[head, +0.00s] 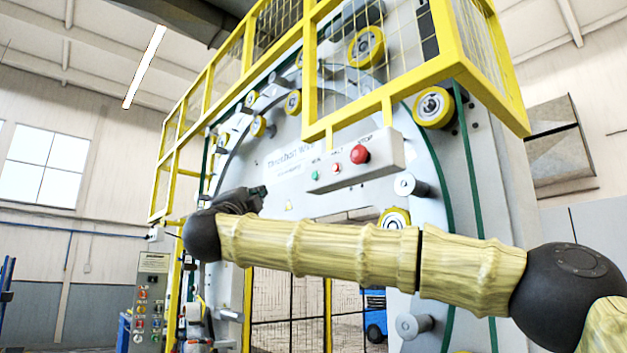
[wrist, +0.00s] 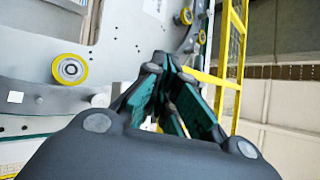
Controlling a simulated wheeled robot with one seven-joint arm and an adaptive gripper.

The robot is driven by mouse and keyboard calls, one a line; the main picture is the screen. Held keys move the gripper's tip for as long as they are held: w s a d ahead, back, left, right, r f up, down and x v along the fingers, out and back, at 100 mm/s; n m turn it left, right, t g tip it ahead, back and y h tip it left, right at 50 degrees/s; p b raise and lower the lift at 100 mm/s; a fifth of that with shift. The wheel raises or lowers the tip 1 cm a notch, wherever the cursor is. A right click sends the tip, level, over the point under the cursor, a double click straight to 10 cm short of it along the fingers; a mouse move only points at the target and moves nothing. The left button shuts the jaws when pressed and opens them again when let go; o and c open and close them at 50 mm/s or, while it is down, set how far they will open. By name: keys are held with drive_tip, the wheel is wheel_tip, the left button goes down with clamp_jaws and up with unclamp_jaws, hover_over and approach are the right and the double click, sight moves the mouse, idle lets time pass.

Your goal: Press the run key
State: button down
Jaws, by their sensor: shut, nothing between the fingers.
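A grey control box (head: 372,172) on the machine's front carries a green key (head: 314,175), a small red one beside it and a large red stop button (head: 360,154) at the right. The small labels are hard to read; the green key's label looks like run. My gripper (head: 250,197) is dark and sits left of and below the box in the head view, apart from it. In the wrist view my gripper (wrist: 165,62) is shut and empty, its fingers together. No keys show in the wrist view.
A yellow guard frame (head: 317,75) surrounds the machine above the box. It also shows in the wrist view (wrist: 226,75). A second panel with several buttons (head: 150,300) stands at the lower left. Yellow-rimmed rollers (head: 433,107) stick out from the machine face.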

sight(315, 175)
drive_tip(key=s+d+r+m+h, duration=0.2)
drive_tip(key=s+d+r, duration=0.1)
drive_tip(key=r, duration=0.3)
drive_tip(key=shift+m+g, duration=0.3)
drive_tip(key=shift+w+d, duration=0.1)
drive_tip(key=w+d+p, duration=0.1)
drive_tip(key=w+d, duration=0.4)
drive_tip(key=d, duration=0.2)
drive_tip(key=shift+w, duration=0.15)
idle(1.5)
drive_tip(key=shift+w+d, duration=0.15)
drive_tip(key=shift+d, duration=0.1)
